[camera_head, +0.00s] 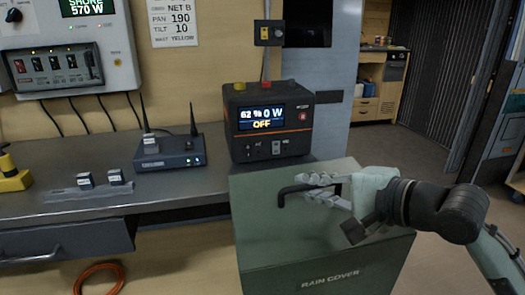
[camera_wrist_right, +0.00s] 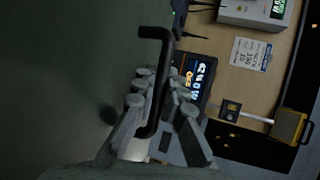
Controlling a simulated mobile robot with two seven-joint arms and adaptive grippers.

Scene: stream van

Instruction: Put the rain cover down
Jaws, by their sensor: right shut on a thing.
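The rain cover (camera_head: 265,235) is a large grey-green panel with a lower band lettered RAIN COVER, in the lower middle of the head view. It stands near upright in front of the counter's right end. My right gripper (camera_head: 312,188) is shut on its black bar handle (camera_head: 286,193), near the top of the panel. In the wrist view the handle (camera_wrist_right: 154,78) runs between the fingers, and the dark green cover (camera_wrist_right: 60,70) fills the left side. The cover's bottom edge is hard to make out, so I cannot tell whether it rests on anything. My left gripper is not in view.
A black power station (camera_head: 267,150) reading OFF stands on the counter (camera_head: 190,185) just behind the cover. A router (camera_head: 168,152) with antennas and small modules sit farther left. An orange hose (camera_head: 100,278) hangs lower left. Open floor (camera_head: 440,170) lies to the right.

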